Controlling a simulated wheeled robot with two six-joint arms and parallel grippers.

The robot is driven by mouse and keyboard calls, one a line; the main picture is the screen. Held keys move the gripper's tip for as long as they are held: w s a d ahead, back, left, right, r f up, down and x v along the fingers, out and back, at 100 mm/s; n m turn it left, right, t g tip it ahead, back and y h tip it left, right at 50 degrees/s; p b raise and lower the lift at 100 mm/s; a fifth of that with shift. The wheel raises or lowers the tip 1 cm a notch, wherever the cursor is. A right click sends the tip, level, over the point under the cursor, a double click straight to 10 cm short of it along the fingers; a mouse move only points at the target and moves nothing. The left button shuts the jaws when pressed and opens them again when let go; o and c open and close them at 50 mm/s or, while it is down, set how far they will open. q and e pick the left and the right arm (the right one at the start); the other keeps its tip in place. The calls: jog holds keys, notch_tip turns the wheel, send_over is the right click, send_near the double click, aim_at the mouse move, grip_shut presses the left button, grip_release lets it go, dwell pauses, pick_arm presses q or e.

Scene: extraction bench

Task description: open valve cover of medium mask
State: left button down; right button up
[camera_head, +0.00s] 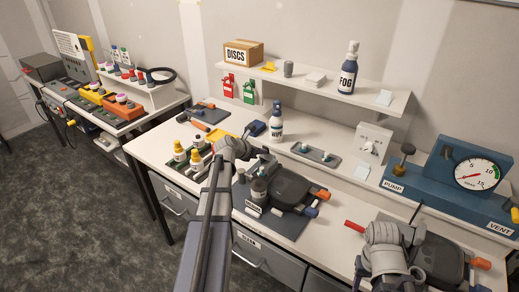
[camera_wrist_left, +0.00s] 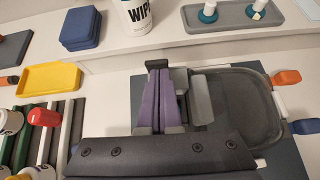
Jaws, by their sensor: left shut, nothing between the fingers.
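The mask (camera_head: 290,188) is a dark rounded piece with orange and blue tabs. It lies on a dark mat in the middle of the bench, behind a small label too blurred to read surely. In the left wrist view its dark shell (camera_wrist_left: 240,105) sits right of the fingers, with orange and white tabs at its right edge. My left gripper (camera_wrist_left: 166,80) is shut and empty, beside the mask's left side; a grey block stands close by its fingers. I cannot tell whether they touch, or how the valve cover stands. My right gripper (camera_head: 372,268) is low at the right; its fingers are unclear.
Several bottles (camera_head: 188,157) stand left of the mat, near a yellow tray (camera_wrist_left: 50,78). A blue pump unit (camera_head: 455,180) fills the right back. A shelf (camera_head: 310,87) hangs above.

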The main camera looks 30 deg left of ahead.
aim_at(266, 147)
pick_arm(q)
jog(key=shift+w+r+g+p, duration=0.4)
jog(key=shift+w, duration=0.05)
jog(key=shift+w+f, duration=0.1)
jog(key=shift+w, duration=0.1)
jog(key=shift+w+d+f, duration=0.1)
jog(key=shift+w, duration=0.15)
jog(key=shift+w+d, duration=0.1)
jog(key=shift+w, duration=0.6)
pick_arm(e)
jog(key=shift+r, duration=0.9)
pick_arm(q)
jog(key=shift+f, duration=0.1)
jog(key=shift+s+f+b, duration=0.25)
jog(key=shift+s+b, duration=0.1)
jog(key=shift+s, duration=0.3)
pick_arm(e)
jog(key=shift+f, duration=0.3)
pick_arm(q)
jog(key=shift+s, duration=0.15)
